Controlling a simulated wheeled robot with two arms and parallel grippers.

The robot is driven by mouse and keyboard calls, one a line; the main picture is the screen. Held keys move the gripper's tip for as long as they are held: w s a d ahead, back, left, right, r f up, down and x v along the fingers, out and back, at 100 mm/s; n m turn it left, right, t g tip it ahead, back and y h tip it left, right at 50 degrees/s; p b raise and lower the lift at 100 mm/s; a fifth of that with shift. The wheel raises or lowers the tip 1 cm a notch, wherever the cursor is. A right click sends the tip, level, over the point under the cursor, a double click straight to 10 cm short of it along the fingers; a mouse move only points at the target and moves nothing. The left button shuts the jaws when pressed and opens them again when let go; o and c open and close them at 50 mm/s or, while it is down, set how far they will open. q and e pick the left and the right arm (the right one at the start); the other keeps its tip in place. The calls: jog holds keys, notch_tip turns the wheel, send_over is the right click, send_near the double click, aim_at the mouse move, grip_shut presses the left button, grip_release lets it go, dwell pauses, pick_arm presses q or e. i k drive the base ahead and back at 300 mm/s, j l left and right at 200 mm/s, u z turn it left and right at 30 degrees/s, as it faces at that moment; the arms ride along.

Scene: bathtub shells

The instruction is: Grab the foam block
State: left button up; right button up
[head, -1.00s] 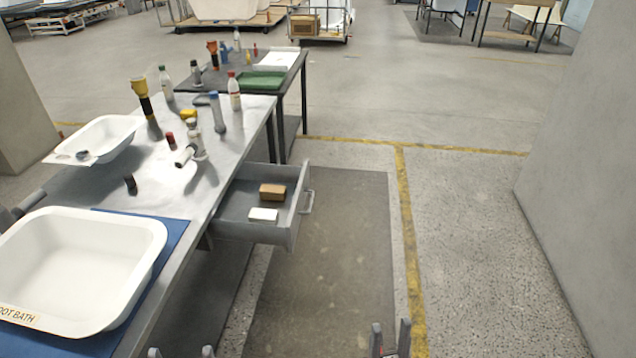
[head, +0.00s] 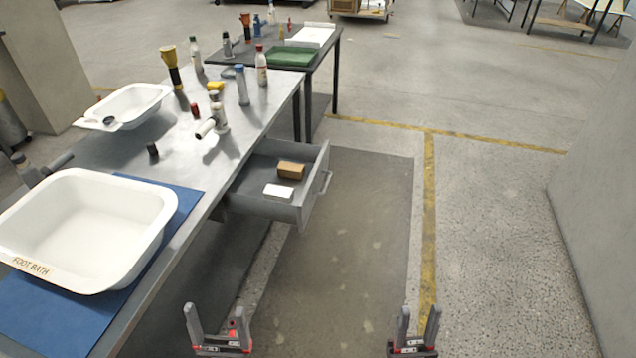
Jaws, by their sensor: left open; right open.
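An open drawer (head: 252,202) under the metal workbench holds two small blocks. One is a brown block (head: 291,170), the other a flat white block (head: 279,191) nearer the front of the view. Which of them is foam I cannot tell for certain by sight. Both lie apart on the drawer floor. My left gripper (head: 216,314) is open and empty at the bottom of the view, below the drawer in the picture. My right gripper (head: 419,314) is open and empty farther right, over the floor. Neither gripper touches a block.
The workbench (head: 180,190) carries a white foot bath (head: 90,225) on a blue mat (head: 60,310), a smaller white tub (head: 135,105), and several bottles and tools. A drawer handle (head: 326,183) sticks out right. The floor to the right is clear up to a grey wall (head: 605,210).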

aim_at(272, 192)
jog(key=i+l+u, duration=0.25)
jog(key=i, duration=0.25)
jog(key=i+l+u, duration=0.2)
jog(key=i, duration=0.3)
